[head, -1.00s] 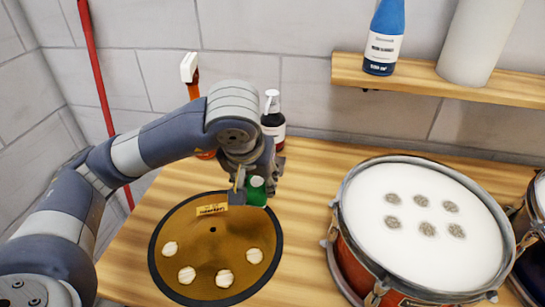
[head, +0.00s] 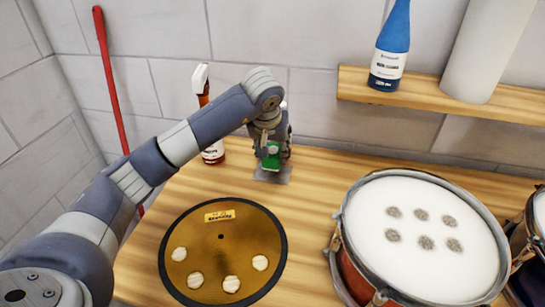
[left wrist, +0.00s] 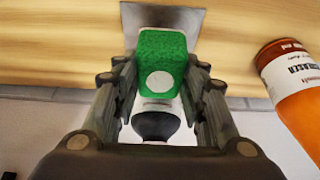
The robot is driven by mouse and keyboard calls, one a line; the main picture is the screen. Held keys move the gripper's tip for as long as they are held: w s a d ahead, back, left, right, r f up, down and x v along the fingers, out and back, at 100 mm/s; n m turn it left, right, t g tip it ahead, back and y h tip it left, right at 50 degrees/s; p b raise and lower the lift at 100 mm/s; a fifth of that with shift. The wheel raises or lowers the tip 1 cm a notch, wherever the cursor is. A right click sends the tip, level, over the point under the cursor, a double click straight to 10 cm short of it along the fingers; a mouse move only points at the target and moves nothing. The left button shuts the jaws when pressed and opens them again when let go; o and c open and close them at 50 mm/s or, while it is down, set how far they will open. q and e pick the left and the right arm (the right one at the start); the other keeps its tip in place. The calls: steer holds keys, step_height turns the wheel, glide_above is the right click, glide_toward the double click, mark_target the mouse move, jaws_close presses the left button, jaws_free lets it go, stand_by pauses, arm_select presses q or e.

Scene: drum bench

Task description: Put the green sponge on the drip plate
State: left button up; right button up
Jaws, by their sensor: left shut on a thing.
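The green sponge (head: 271,161) is held between the fingers of my left gripper (head: 272,155), near the back of the wooden bench. In the left wrist view the sponge (left wrist: 162,55) has a pale round spot on its near face, with gripper fingers on both sides. A flat grey square plate (head: 277,178), which looks like the drip plate, lies under the gripper. It also shows behind the sponge in the left wrist view (left wrist: 165,17). The sponge appears over it; whether they touch I cannot tell. My right gripper is not in view.
A spray bottle (head: 212,150) stands left of the gripper. A pump bottle (left wrist: 155,120), mostly hidden in the head view, stands close behind the gripper. A golden cymbal (head: 220,250) lies in front, and a white-headed drum (head: 425,270) stands at right.

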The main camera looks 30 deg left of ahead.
mark_target(271, 155)
arm_select(q)
steer(key=shift+f+p, duration=0.35)
steer(key=shift+f, duration=1.25)
steer(key=shift+s, duration=0.1)
steer(key=shift+f, duration=0.2)
steer(key=o, duration=1)
steer(key=shift+r, duration=0.1)
steer(key=shift+r, duration=0.45)
steer(key=b+v, duration=0.1)
steer(key=v, duration=1)
steer(key=shift+s+r, duration=0.15)
steer(key=shift+s, duration=0.05)
